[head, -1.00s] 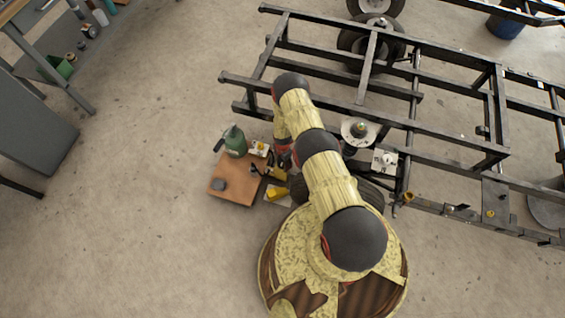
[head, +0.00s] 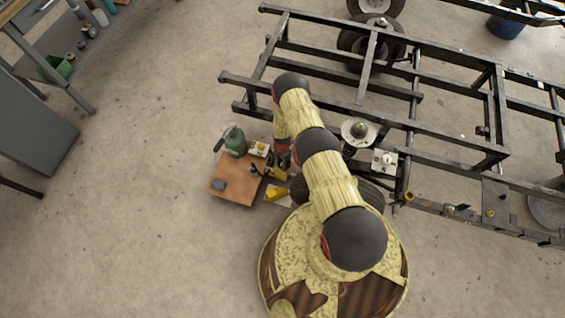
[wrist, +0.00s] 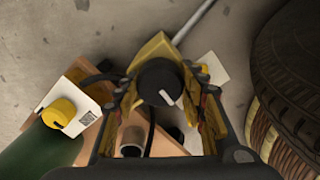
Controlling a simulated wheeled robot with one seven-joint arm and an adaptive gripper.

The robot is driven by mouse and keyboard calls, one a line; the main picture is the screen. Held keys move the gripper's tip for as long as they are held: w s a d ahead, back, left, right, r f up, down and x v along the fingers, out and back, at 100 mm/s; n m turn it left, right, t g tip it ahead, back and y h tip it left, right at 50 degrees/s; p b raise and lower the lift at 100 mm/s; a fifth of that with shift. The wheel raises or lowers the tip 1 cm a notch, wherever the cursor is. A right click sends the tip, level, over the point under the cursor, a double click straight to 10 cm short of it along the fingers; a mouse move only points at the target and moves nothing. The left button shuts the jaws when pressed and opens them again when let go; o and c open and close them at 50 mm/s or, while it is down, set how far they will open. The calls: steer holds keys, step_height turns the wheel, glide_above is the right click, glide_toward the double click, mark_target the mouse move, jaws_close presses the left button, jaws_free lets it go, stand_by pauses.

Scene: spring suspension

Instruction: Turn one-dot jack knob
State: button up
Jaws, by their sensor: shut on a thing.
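A black round knob (wrist: 160,82) with a white mark on its face sits between my gripper's fingers in the wrist view. My gripper (wrist: 163,98) is shut on it, with a finger on either side. A yellow body (wrist: 152,50), seemingly the jack, shows behind the knob. I cannot make out any dot marking. In the head view a yellow piece (head: 277,192) lies by the wooden board, and my gripper (head: 272,172) is small and partly hidden by my arm there.
A tyre (wrist: 292,45) stands close right. The black frame (head: 440,135) extends right.

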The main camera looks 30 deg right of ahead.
steer(key=m, duration=0.4)
steer(key=shift+m, duration=0.4)
steer(key=m, duration=0.4)
steer(key=shift+m, duration=0.3)
steer(key=m, duration=0.4)
steer(key=shift+m, duration=0.3)
steer(key=m, duration=0.4)
steer(key=shift+s, duration=0.1)
steer(key=m, duration=1.9)
steer(key=shift+a, duration=0.1)
